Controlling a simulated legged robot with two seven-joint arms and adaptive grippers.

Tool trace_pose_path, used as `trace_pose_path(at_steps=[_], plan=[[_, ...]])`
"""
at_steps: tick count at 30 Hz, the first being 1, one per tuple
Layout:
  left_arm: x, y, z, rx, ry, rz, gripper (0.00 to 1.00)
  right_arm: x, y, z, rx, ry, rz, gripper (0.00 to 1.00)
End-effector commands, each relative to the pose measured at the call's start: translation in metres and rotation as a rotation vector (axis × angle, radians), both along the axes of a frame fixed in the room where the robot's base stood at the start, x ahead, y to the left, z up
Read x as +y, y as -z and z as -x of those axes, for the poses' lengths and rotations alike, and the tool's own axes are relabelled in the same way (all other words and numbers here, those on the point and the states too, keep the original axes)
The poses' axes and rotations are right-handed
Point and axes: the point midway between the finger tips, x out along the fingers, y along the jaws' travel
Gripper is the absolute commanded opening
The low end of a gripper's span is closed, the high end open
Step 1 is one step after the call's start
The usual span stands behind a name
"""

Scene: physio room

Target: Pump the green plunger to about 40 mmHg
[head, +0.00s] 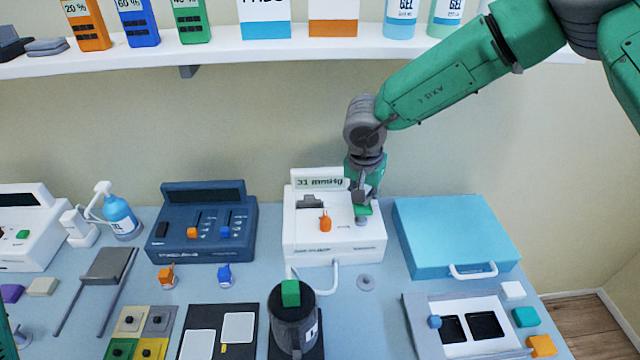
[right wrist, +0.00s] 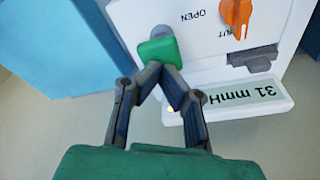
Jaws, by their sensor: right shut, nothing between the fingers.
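The white pump unit (head: 305,245) stands on the table below the shelf, and its display (head: 319,182) reads 31 mmHg. An orange valve knob (head: 325,222) sits on its front, with the words OPEN and part of another label beside it in the right wrist view. The green plunger (head: 362,209) is at the unit's right side. My right gripper (right wrist: 163,66) is shut, its fingertips at the green plunger cap (right wrist: 157,50), with nothing between the fingers. Whether the tips press on the cap I cannot tell. My left gripper is not in view.
A blue case (head: 455,235) lies right of the unit, and a dark blue device (head: 202,225) stands to its left. A white tube (head: 335,275) runs from the unit. The shelf (head: 230,50) is above.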

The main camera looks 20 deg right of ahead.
Motion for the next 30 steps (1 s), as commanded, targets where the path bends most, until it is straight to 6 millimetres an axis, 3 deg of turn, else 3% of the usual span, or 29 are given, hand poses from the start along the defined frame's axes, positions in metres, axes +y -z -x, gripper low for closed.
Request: trace_pose_path(at_steps=[30], plan=[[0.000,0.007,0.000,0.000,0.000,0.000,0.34,0.000,0.027,0.000,0.002,-0.002,0.000,0.00]])
